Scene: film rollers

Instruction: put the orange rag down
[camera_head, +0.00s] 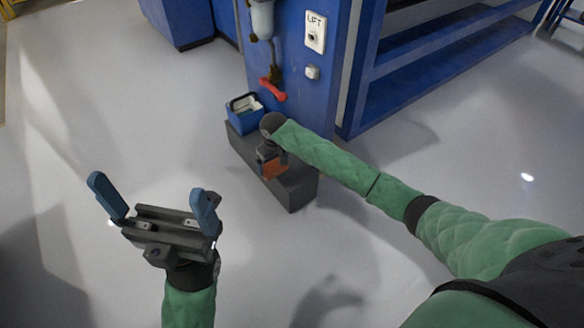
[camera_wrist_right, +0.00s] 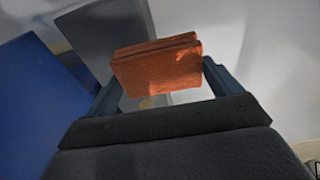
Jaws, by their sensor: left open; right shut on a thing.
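The orange rag (camera_wrist_right: 157,68) is a folded orange cloth between the two fingers of my right gripper (camera_wrist_right: 160,82) in the right wrist view. In the head view part of the rag (camera_head: 274,169) shows below my right gripper (camera_head: 269,160), over the dark grey block (camera_head: 292,189). My right gripper is shut on the rag. I cannot tell whether the rag touches the block's top. My left gripper (camera_head: 157,203) is open and empty, over bare floor at the left.
A blue bin (camera_head: 243,121) with pale contents stands on the far end of the block. Behind it is a blue machine column with a red lever (camera_head: 272,88) and a LIFT button panel (camera_head: 315,33). Blue shelving (camera_head: 420,65) stands at the right. The grey floor around is clear.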

